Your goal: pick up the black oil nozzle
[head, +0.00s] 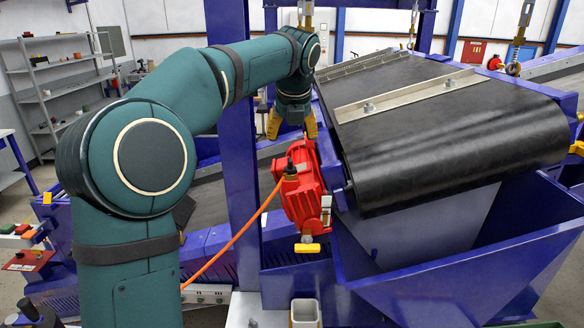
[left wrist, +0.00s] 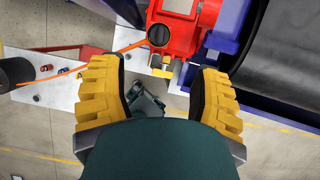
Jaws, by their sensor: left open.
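A black fitting (head: 290,165) with a yellow band stands on top of the red gear motor (head: 304,192), at the end of an orange line. It looks like the oil nozzle, though its shape is small here. In the left wrist view a round black end (left wrist: 159,36) shows against the red housing where the orange line meets it. My left gripper (head: 292,128) points down above the motor, its yellow fingers apart. In the left wrist view the open fingers (left wrist: 163,92) have nothing between them, and the black end lies beyond their tips. My right gripper is not in view.
The black belt drum (head: 450,130) and blue frame (head: 440,255) stand close right of the motor. A blue post (head: 236,150) stands left of it. The orange line (head: 235,238) runs down to the left. A shelf (head: 62,90) stands at the back left.

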